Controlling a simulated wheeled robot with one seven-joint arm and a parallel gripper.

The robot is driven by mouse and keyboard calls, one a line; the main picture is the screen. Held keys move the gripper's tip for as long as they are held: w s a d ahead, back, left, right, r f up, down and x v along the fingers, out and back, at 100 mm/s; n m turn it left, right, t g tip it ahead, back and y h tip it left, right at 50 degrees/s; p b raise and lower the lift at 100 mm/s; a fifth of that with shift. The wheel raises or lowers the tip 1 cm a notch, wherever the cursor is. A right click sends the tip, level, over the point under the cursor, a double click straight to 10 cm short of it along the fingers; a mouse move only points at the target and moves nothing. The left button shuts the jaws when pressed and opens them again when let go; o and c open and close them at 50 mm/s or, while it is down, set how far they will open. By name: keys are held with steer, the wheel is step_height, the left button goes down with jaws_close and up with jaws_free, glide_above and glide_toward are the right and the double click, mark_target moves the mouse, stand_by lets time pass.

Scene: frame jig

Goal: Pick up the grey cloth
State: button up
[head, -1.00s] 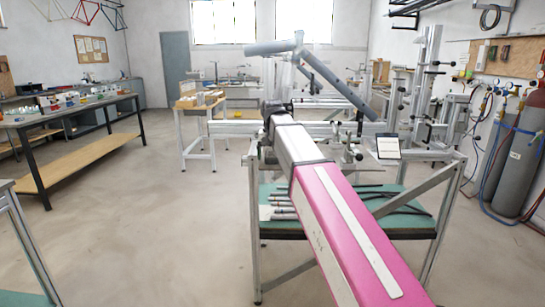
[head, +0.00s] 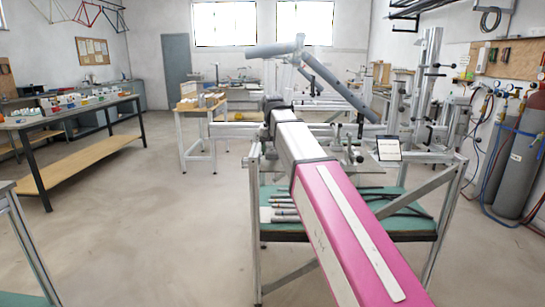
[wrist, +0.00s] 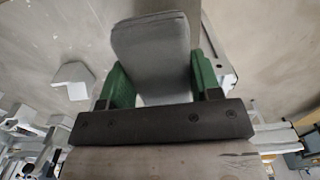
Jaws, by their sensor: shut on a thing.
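The grey cloth (wrist: 150,42) shows in the wrist view as a thick, smooth grey pad with rounded corners. It sits between the two green fingers of my gripper (wrist: 161,76), which is shut on it. The cloth's far end sticks out past the fingertips and its near end reaches down to the dark gripper body. In the head view my own pink and grey arm hides the gripper, and I cannot make out the cloth there.
A metal jig stand with a green shelf (head: 400,232) is under and around my arm, with tube clamps and a small sign (head: 389,148) on top. A long workbench (head: 75,118) stands at left. Gas cylinders (head: 526,155) stand at right. The floor at left is clear.

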step_height(320, 180, up, 2)
steer(key=shift+a, duration=0.1)
steer(key=s+a+r, duration=0.6)
steer(key=s+a, duration=0.2)
steer(key=shift+r, duration=0.2)
steer(key=shift+a, duration=0.1)
steer(key=shift+o, duration=0.4)
